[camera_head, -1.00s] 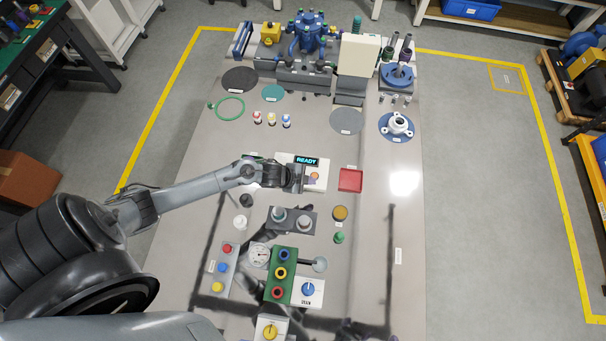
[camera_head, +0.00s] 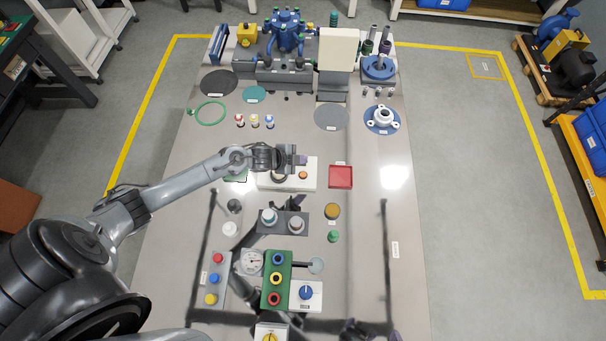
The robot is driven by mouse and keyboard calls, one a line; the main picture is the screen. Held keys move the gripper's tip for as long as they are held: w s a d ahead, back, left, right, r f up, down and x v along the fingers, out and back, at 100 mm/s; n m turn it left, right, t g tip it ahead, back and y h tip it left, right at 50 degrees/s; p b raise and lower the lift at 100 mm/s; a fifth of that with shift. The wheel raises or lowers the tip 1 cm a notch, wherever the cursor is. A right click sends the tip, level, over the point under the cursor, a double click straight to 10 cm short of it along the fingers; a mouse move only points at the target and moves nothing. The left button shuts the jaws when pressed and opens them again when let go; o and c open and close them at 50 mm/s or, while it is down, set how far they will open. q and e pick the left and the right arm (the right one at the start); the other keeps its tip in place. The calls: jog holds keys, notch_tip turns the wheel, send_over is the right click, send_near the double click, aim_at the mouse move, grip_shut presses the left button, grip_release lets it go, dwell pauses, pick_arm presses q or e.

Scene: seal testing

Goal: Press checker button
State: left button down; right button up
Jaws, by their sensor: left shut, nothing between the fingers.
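The checker is a white box (camera_head: 311,168) in the middle of the table, with a small orange button (camera_head: 303,174) on its top right and a dark round part (camera_head: 279,177) to the left of it. My left gripper (camera_head: 301,160) is shut and empty. It appears over the far side of the checker, just behind the orange button in the picture, and hides the display there. The button shows clear of the fingers; I cannot tell the gripper's height above it. My right gripper is not in view.
A red tray (camera_head: 341,177) lies to the right of the checker. A dark block with two round parts (camera_head: 296,225) stands nearer. A button panel (camera_head: 214,279) and a green panel with coloured rings (camera_head: 277,280) are at the front. The table's right side is largely clear.

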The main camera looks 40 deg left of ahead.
pick_arm(q)
jog(key=b, duration=0.6)
send_over(301, 176)
notch_tip(301, 176, down, 6)
jog(key=shift+f, duration=0.2)
jog(key=shift+f+b, duration=0.85)
jog(key=shift+f, duration=0.2)
jog(key=shift+f, duration=0.3)
dwell(0.7)
jog(key=shift+f+b, duration=0.35)
jog(key=shift+f, duration=0.2)
dwell(0.7)
jog(key=shift+r, duration=0.1)
jog(key=shift+r+p, duration=0.75)
jog(key=shift+p, duration=0.15)
